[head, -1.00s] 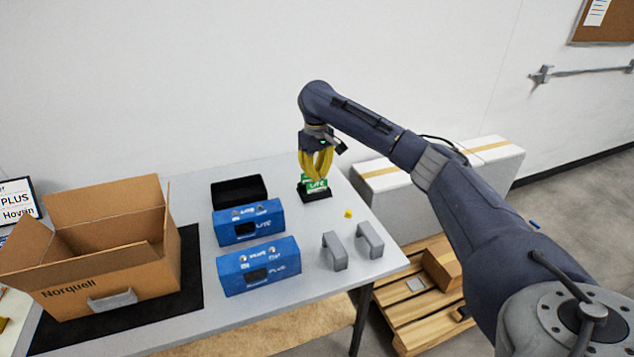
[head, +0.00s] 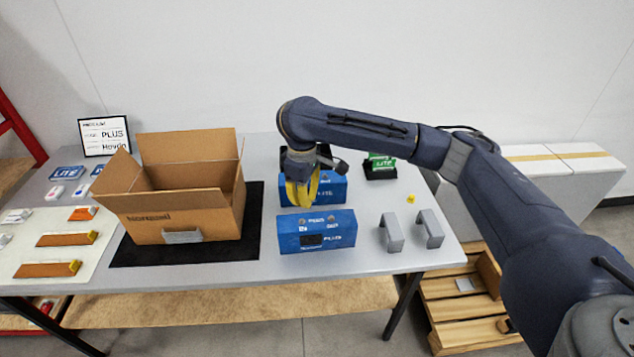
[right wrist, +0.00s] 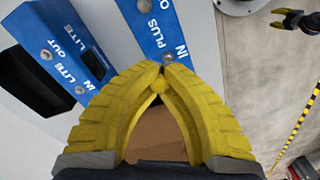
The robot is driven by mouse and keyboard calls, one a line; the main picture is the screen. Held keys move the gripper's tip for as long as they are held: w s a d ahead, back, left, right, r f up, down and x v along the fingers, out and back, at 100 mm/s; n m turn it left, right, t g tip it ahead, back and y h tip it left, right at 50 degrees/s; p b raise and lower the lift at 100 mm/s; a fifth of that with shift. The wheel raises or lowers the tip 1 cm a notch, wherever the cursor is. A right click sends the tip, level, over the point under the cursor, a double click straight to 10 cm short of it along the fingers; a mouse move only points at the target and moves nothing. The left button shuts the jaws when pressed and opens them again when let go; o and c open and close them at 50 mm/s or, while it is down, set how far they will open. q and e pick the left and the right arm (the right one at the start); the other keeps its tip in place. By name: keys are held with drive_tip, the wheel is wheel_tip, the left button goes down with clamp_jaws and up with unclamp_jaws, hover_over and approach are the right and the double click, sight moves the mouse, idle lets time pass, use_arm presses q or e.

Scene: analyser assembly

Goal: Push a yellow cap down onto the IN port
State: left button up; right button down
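My right gripper (head: 302,203) hangs above the blue units. Its yellow fingers (right wrist: 162,70) meet at their tips around a small yellow piece, which looks like a yellow cap (right wrist: 160,85). The blue PLUS unit (head: 318,242) stands in front, with two round ports on top. In the right wrist view its IN port (right wrist: 168,57) lies just beyond my fingertips, apparently uncovered; the gap's height is unclear. The blue LITE unit (head: 330,190) stands behind, partly hidden by my gripper. Another yellow cap (head: 411,198) lies on the table. A small dark-and-yellow shape in the wrist view may be my left gripper (right wrist: 290,18).
An open cardboard box (head: 168,215) stands on a black mat (head: 258,230) to the left. Two grey handles (head: 391,232) stand right of the PLUS unit. A green LITE pack (head: 380,163) sits in a black holder behind. A black bin is partly hidden behind my wrist.

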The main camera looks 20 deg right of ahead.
sight(302, 221)
drive_tip(key=shift+s+a+f, duration=0.1)
drive_tip(key=shift+s+a, duration=0.25)
drive_tip(key=shift+a, duration=0.15)
drive_tip(key=shift+a+f+n, duration=0.1)
drive_tip(key=shift+f+n, duration=0.15)
drive_tip(key=shift+n, duration=0.05)
drive_tip(key=shift+f, duration=2.35)
drive_tip(key=shift+f, duration=0.35)
drive_tip(key=c, duration=2.1)
unclamp_jaws()
drive_tip(key=o, duration=0.6)
drive_tip(key=shift+r, duration=3.55)
